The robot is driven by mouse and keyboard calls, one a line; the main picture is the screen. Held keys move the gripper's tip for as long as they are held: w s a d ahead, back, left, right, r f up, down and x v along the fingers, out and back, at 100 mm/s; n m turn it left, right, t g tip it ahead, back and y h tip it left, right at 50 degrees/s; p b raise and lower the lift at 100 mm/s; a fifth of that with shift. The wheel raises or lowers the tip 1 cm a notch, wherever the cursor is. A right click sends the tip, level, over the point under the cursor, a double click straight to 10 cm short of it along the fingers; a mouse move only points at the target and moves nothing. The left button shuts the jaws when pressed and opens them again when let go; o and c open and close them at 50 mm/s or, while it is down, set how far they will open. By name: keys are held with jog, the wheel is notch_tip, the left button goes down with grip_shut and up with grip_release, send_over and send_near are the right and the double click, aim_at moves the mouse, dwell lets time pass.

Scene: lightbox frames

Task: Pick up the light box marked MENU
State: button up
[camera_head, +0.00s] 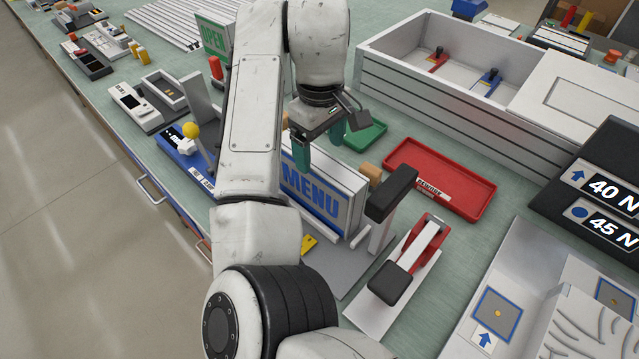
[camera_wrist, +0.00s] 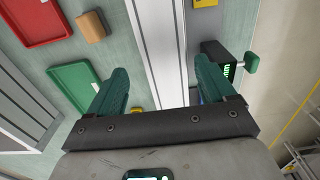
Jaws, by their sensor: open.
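The light box marked MENU (camera_head: 312,192) stands upright on the green bench, a white case with blue letters on its front. My arm hides its left part in the head view. My gripper (camera_head: 320,148) is open and empty just above its top edge. In the wrist view the white box (camera_wrist: 158,45) runs between the two green fingers of my gripper (camera_wrist: 160,85), one finger on each side. I cannot tell how far the fingertips are above the box.
A light box marked OPEN (camera_head: 214,38) stands farther back. A green tray (camera_head: 366,136), a wooden block (camera_head: 371,171) and a red tray (camera_head: 455,192) lie to the right. A red-and-black lever device (camera_head: 410,262) stands in front. A large grey crate (camera_head: 440,100) is behind.

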aim_at(318, 158)
jog(key=shift+s+a+f+p, duration=0.15)
jog(key=shift+f+p, duration=0.15)
jog(key=shift+f, duration=1.15)
jog(key=shift+s+a+f+p, duration=0.1)
jog(key=shift+f+p, duration=0.2)
jog(key=shift+f, duration=1.15)
jog(key=shift+c, duration=0.4)
grip_shut()
jog(key=shift+r, duration=0.1)
